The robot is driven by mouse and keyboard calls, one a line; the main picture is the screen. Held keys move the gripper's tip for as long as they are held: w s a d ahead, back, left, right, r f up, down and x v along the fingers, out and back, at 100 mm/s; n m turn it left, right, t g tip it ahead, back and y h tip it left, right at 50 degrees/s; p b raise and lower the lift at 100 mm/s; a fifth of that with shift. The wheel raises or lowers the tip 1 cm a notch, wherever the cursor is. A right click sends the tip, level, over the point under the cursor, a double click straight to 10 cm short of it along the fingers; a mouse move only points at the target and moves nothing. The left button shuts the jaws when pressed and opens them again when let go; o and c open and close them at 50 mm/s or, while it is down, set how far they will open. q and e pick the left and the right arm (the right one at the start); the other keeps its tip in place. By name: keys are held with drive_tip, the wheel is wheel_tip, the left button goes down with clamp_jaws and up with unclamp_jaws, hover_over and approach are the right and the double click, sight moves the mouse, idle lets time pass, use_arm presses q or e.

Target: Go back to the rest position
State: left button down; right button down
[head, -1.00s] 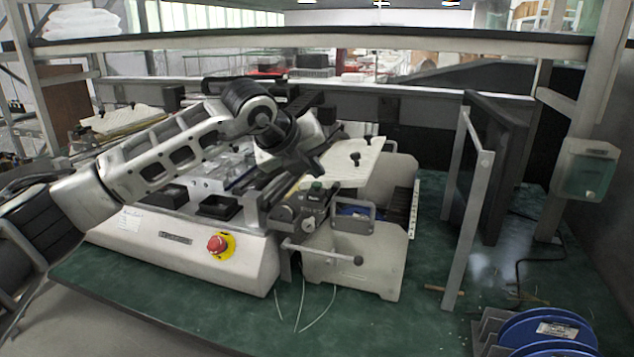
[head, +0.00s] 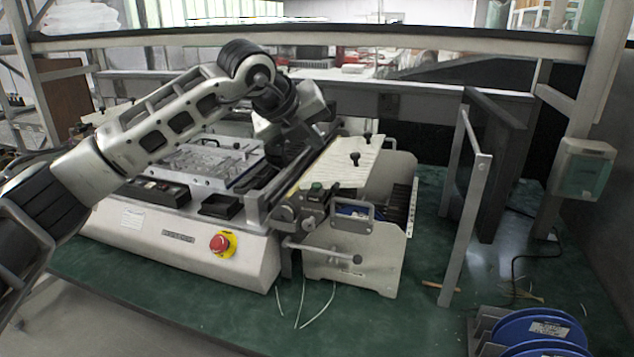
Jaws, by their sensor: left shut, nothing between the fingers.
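My left arm comes in from the left and reaches over the grey and white bench machine. My left gripper (head: 312,138) is at the arm's end, above the middle of the machine, shut and empty. Its fingertips are dark and small against the machine behind, and no contact with the machine can be made out. My right gripper does not show.
The machine (head: 180,240) with a red stop button (head: 219,243) stands on the green bench top (head: 400,310). A grey upright frame (head: 466,205) stands right of it. Blue reels (head: 540,330) sit at the front right. A shelf beam (head: 400,38) crosses above.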

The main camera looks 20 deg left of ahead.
use_arm(q)
drive_tip(key=s+d+f+n+g+h, duration=0.1)
drive_tip(key=s+d+f+h, duration=0.4)
drive_tip(key=s+d+h, duration=0.4)
drive_tip(key=s+d+f+n+g+h, duration=0.1)
drive_tip(key=s+d+f+h, duration=0.45)
drive_tip(key=d, duration=0.55)
drive_tip(key=s+a+f+n+t+y, duration=0.2)
drive_tip(key=a+f+n+t+y, duration=0.35)
drive_tip(key=n, duration=0.45)
drive_tip(key=s+a+f+n+t+y, duration=0.1)
drive_tip(key=a+f+n+t+y, duration=0.35)
drive_tip(key=f+n, duration=0.35)
drive_tip(key=s+a+f+n+g+y, duration=0.2)
drive_tip(key=s+a+f+n+g, duration=0.1)
drive_tip(key=s+f, duration=0.4)
drive_tip(key=s+a+f+n+g+y, duration=0.2)
drive_tip(key=s+f+n+g, duration=0.1)
drive_tip(key=s+f+n, duration=0.2)
wheel_tip(320, 180, down, 3)
drive_tip(key=s, duration=0.2)
drive_tip(key=shift+s+a, duration=0.4)
